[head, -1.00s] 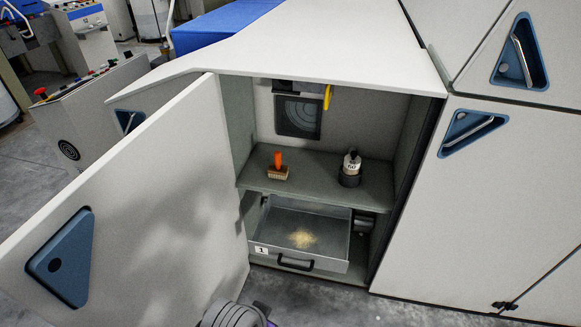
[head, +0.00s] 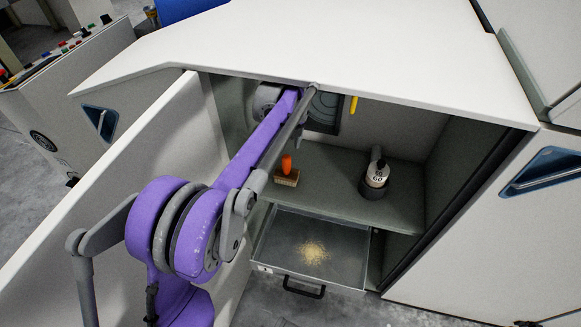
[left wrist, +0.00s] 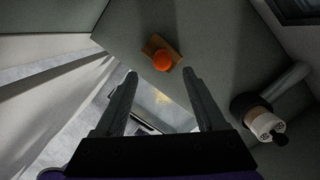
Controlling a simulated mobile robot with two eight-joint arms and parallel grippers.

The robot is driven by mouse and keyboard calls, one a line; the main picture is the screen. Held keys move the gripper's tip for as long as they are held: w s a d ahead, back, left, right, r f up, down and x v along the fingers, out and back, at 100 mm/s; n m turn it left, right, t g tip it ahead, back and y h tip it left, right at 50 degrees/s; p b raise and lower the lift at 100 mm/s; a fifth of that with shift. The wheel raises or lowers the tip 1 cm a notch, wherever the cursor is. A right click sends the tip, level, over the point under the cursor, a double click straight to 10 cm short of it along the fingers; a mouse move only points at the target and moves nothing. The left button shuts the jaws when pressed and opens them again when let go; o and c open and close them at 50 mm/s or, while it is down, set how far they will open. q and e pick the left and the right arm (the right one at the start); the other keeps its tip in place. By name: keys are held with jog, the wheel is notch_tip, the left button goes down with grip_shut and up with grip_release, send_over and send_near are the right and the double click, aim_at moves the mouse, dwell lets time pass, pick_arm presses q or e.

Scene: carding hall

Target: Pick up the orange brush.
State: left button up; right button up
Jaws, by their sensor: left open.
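The orange brush (head: 287,172) stands on the grey shelf (head: 335,190) inside the open cabinet, its orange handle up and its wooden bristle block down. My left arm reaches into the cabinet from the left. Its gripper is mostly hidden behind the cabinet top and the arm in the head view. In the left wrist view the left gripper (left wrist: 160,75) is open and empty, and the brush (left wrist: 162,58) shows from above just beyond and between the fingertips, apart from them. My right gripper is not in view.
A bottle in a dark holder (head: 375,178) stands on the shelf to the right of the brush. An open metal drawer (head: 345,240) with pale dust sits below. The cabinet door (head: 60,240) stands open at left, and the white top (head: 330,50) overhangs the shelf.

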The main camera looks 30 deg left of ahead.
aim_at(286, 165)
pick_arm(q)
jog(key=f+b, duration=0.1)
jog(key=f, duration=0.2)
jog(key=a+f+b, duration=0.1)
jog(key=f, duration=0.3)
jog(key=w+f+b, duration=0.1)
jog(key=f, duration=0.2)
jog(key=shift+a+f, duration=0.15)
jog(key=shift+f, duration=0.25)
grip_shut()
